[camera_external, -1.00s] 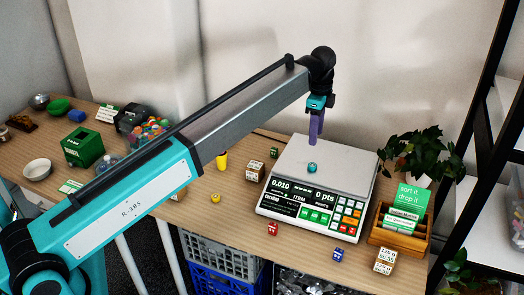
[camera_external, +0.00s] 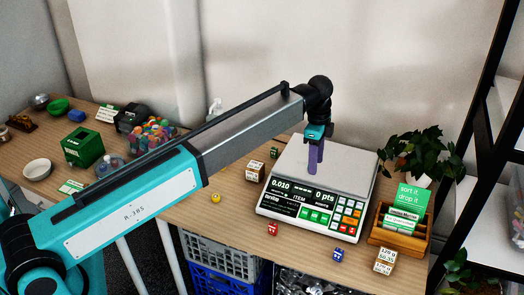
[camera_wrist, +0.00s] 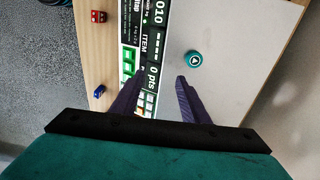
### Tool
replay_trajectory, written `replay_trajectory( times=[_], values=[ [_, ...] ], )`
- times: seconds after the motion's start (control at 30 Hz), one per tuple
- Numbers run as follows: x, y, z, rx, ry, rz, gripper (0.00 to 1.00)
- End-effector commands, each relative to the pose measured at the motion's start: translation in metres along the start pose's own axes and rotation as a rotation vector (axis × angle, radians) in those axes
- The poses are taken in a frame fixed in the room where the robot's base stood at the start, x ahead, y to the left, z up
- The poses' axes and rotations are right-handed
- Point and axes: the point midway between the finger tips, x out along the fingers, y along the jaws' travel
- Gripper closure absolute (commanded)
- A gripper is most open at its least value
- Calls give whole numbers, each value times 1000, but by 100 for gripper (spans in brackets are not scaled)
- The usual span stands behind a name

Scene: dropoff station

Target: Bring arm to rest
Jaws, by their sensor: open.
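My gripper (camera_external: 314,168) hangs downward over the weighing plate of the scale (camera_external: 346,170) in the external view. In the wrist view its two purple fingers (camera_wrist: 158,88) stand apart with nothing between them. A teal die-like piece (camera_wrist: 194,60) with a white mark lies on the scale's plate, ahead of the fingertips and apart from them. In the external view this piece is hidden behind my gripper. The scale's display reads 0.010 and 0 pts.
A red die (camera_external: 272,229) and a blue die (camera_external: 338,254) lie in front of the scale. A wooden card box (camera_external: 400,238) and a plant (camera_external: 421,152) stand to the right. A green box (camera_external: 83,148) stands at left.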

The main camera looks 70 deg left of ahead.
Motion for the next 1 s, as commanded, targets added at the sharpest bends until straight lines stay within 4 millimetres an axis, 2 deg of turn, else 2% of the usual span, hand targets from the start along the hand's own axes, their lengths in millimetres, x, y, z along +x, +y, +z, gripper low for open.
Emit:
replay_trajectory(
  times=[0.03, 0.5, 0.8, 1.0],
  values=[
    [11, 18, -2, 4, 8, 8, 59],
    [96, 133, -20, 4, 91, 64, 59],
    [135, 211, -20, -11, 139, 103, 59],
    [152, 253, -18, -23, 164, 124, 59]
  ],
)
